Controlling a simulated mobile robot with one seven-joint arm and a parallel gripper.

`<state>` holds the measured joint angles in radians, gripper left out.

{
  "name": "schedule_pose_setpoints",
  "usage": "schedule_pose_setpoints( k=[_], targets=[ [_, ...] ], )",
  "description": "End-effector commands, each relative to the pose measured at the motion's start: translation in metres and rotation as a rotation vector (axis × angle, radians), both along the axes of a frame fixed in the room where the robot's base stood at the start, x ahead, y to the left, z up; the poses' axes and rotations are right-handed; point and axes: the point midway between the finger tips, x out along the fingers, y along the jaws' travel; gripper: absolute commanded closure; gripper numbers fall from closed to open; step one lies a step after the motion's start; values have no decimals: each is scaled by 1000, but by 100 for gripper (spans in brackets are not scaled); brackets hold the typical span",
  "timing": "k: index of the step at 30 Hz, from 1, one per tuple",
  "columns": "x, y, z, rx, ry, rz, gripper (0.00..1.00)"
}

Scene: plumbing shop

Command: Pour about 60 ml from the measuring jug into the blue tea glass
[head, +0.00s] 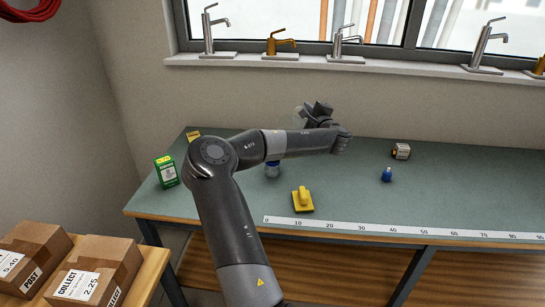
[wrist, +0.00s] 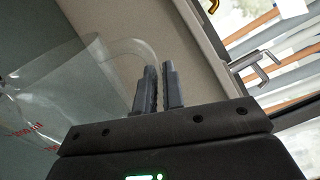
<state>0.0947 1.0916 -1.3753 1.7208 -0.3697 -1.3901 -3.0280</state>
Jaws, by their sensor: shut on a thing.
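The clear measuring jug (wrist: 60,95) with red markings fills the left of the wrist view. My gripper (wrist: 160,88) is shut on its curved handle. In the head view my gripper (head: 318,110) is above the back of the bench, and the jug is only a faint shape beside it. The level of liquid in the jug cannot be made out.
A ruler strip (head: 350,227) runs along the front edge. Taps line the windowsill (head: 400,68) behind.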

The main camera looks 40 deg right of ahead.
Motion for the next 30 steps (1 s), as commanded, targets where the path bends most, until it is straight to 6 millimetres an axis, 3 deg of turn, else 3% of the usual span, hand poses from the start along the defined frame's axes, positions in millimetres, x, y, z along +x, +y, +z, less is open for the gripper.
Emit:
schedule_pose_setpoints(
  k=[5,9,12,30],
  targets=[
    [-4,-10,-7,57,-20,-2,100],
    [-15,-42,-47,331,-115,2,100],
    [-17,-50,-65,448,-157,8,100],
    [-19,-57,-78,526,-179,12,100]
  ],
)
